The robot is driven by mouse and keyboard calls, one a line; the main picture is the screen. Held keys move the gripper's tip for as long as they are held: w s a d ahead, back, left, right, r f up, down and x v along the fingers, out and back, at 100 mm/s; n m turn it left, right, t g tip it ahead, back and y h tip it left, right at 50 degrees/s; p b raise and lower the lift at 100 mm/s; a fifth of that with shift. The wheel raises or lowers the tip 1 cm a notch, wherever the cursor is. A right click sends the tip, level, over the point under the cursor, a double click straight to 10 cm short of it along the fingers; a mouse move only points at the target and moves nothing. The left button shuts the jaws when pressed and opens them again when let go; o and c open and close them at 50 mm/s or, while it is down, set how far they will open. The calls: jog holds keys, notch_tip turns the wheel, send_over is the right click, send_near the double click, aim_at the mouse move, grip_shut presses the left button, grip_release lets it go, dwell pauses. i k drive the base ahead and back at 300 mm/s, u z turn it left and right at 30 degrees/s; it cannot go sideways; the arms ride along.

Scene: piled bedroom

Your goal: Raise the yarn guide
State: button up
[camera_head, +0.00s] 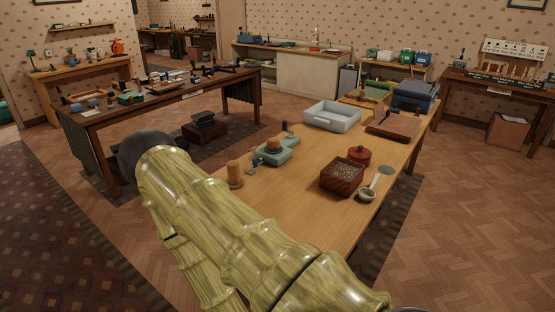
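No part in view can be told for certain as the yarn guide. A small teal device (277,154) with a round wooden top stands on the near wooden table (300,215), left of its middle. Small blue parts show beside it, and an upright dark and blue piece (285,128) stands just behind it. A wooden spool-like piece (235,174) stands at the table's left edge. My yellow-green arm fills the lower middle and covers the table's near left part. Its dark rounded joint is at the upper left of the arm. My gripper's fingers are not visible.
The table also bears a brown woven box (343,176), a red lidded pot (359,155), a white ladle-like item (368,190), a pale tray (333,117) and a blue case (415,96). Another cluttered table (95,127) stands at left. Floor at right (470,220) is clear.

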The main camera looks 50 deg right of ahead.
aim_at(255, 164)
jog(key=z, duration=1.1)
jog(key=i, duration=0.1)
jog(key=z, duration=0.05)
